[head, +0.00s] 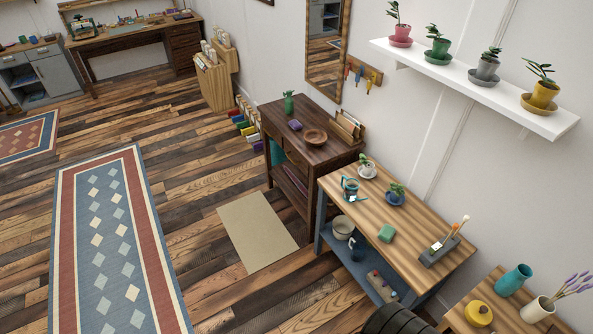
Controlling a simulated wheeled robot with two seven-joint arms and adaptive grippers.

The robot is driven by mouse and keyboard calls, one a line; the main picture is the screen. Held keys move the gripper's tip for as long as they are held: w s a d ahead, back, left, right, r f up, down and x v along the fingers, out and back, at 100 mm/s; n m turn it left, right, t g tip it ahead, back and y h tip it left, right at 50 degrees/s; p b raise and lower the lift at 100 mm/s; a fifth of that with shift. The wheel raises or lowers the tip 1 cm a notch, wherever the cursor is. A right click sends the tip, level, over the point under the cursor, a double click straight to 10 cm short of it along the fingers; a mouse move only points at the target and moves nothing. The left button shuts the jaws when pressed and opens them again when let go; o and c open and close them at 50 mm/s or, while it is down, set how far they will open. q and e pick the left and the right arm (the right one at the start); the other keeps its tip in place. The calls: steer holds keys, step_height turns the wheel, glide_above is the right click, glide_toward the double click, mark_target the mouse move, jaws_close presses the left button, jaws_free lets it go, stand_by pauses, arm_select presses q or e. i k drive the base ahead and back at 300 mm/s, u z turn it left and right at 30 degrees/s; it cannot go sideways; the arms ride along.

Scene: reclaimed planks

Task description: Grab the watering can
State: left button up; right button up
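A small teal watering can (350,188) with what looks like a handle stands at the left front side of the wooden-topped bench (425,237). It is small in view, and its spout is hard to make out. Neither of my grippers shows in the head view.
Open plank floor (200,225) lies left.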

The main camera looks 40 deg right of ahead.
mark_target(353, 192)
steer(key=z, duration=0.1)
steer(key=i, duration=1.5)
steer(key=z, duration=1.35)
steer(key=i, duration=1)
steer(key=z, duration=0.9)
